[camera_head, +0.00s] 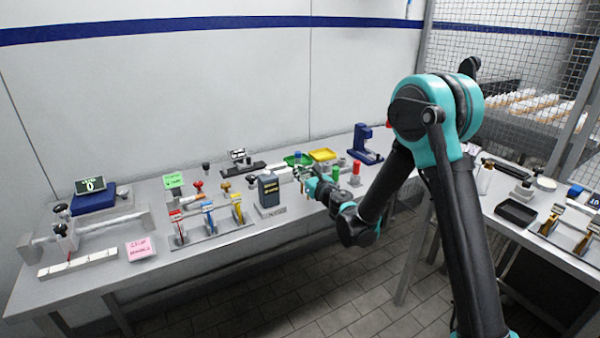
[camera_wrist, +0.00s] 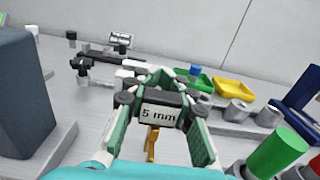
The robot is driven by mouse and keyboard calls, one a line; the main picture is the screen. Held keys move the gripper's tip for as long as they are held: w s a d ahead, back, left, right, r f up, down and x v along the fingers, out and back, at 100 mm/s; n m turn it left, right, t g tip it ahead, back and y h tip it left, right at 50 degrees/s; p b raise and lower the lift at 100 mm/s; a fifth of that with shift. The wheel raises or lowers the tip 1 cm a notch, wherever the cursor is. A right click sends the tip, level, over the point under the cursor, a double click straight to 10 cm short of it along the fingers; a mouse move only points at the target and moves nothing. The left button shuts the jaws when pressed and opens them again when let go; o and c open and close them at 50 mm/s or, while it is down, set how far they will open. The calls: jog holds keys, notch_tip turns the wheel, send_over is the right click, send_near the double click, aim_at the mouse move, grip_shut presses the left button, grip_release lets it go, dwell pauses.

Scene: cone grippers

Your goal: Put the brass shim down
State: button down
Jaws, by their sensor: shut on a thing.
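My gripper (camera_head: 299,173) is over the middle part of the back bench in the head view. In the wrist view, my gripper (camera_wrist: 158,97) is shut on the brass shim, holding it by a dark block with a white "5 mm" label (camera_wrist: 158,114). A narrow brass strip (camera_wrist: 151,146) hangs below the label. The light grey bench top shows under and beyond it. The strip's lower end is hidden by my gripper's body, and I cannot tell its height above the bench.
A dark box (camera_head: 269,190) stands just left of my gripper; it looms at the wrist view's left (camera_wrist: 35,95). A rack (camera_head: 208,236) holds red, blue and yellow pieces. Green (camera_head: 298,159) and yellow trays (camera_head: 321,154), and green (camera_wrist: 277,155) and red cylinders (camera_head: 356,167), are nearby.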

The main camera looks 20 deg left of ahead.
jog(key=shift+f, duration=0.2)
jog(key=c, duration=1.3)
grip_release()
jog(key=shift+f, duration=0.15)
